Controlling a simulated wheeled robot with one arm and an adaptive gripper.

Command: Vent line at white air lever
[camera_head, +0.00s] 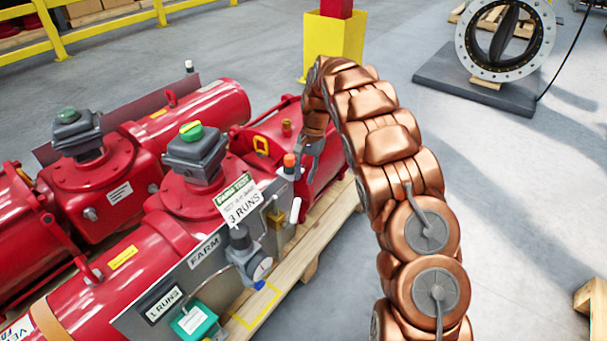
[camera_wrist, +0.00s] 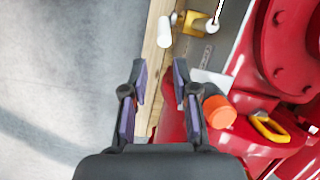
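The white air lever (camera_head: 295,210) is a small white cylinder at the right end of the grey panel on the red actuator. In the wrist view the white lever (camera_wrist: 164,32) stands beyond my fingertips, near a brass-yellow fitting (camera_wrist: 193,22). My gripper (camera_wrist: 159,72) is open, with clear space between its fingers and nothing held.
An orange cap (camera_wrist: 218,110) sits close to the right finger, and a yellow lug (camera_wrist: 268,127) lies beyond it. A wooden pallet (camera_head: 320,228) lies beneath. Open floor is on the right.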

